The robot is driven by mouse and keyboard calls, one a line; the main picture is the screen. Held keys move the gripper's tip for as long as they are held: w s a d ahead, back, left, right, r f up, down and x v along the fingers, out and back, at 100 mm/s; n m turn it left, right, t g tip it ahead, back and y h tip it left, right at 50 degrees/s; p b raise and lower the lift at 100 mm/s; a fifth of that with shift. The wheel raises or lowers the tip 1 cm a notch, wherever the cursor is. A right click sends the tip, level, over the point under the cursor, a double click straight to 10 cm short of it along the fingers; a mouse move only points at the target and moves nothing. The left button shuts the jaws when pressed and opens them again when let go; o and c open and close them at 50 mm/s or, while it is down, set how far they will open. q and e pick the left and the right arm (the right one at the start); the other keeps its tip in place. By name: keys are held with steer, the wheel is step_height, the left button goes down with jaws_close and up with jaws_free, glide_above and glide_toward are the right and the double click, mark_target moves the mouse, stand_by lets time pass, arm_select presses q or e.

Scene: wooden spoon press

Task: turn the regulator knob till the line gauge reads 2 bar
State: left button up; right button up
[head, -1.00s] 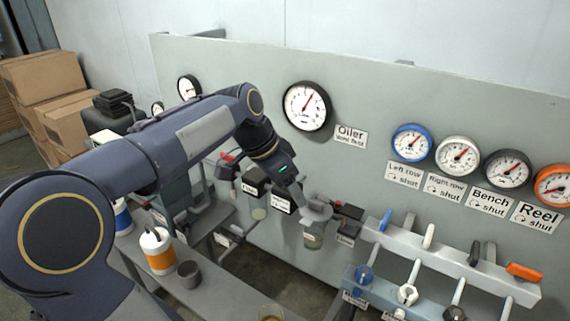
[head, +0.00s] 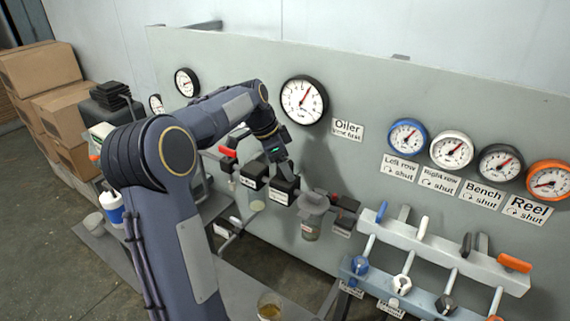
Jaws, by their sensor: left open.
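My left gripper (head: 287,173) points down at the top of a black block with a white label (head: 284,190) in the row of air-line units on the panel. It is open, but its fingertips are small and partly hidden, so I cannot tell whether they touch the block. The regulator knob is not clearly visible; it may be hidden by the gripper. A large white dial gauge (head: 304,99) hangs above, its red needle pointing up and right. Its numbers are too small to read, and I cannot tell whether it is the line gauge. My right gripper is not in view.
Another black unit (head: 254,174) stands left of the gripper, and a grey-topped unit with a glass bowl (head: 313,207) stands right. A red handle (head: 227,152) is further left. Coloured gauges (head: 408,136) and a valve rack (head: 440,250) fill the right. My arm covers much of the bench.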

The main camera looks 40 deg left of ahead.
arm_select(q)
steer(key=shift+w+d+f, duration=0.1)
steer(key=shift+f, duration=0.2)
steer(key=c, duration=1)
steer(key=shift+n, duration=0.3)
